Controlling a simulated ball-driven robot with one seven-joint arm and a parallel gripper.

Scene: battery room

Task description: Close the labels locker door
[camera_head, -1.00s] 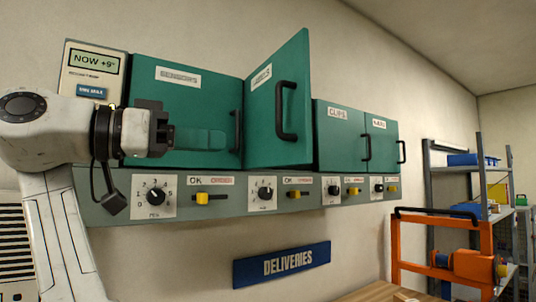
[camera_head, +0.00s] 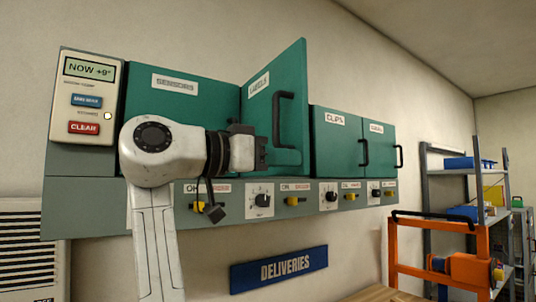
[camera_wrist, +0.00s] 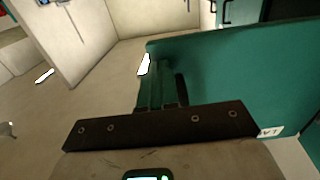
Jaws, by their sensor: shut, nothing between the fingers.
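The labels locker door (camera_head: 262,105) is teal, with a "LABELS" sign and a black bar handle (camera_head: 281,122). It stands open, swung outward from the row of lockers. In the wrist view the door (camera_wrist: 240,65) fills the upper right, with part of its sign at the lower right. My gripper (camera_head: 285,156) is shut and empty. In the head view it overlaps the lower part of the door, below the handle. In the wrist view its fingers (camera_wrist: 163,85) point toward the door; I cannot tell whether they touch it.
The sensors locker (camera_head: 170,105) to the left and the clips locker (camera_head: 338,150) to the right are shut. A grey panel with dials and yellow sliders (camera_head: 292,201) runs underneath. A "DELIVERIES" sign (camera_head: 279,269) hangs below. An orange frame (camera_head: 440,235) and shelves stand at right.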

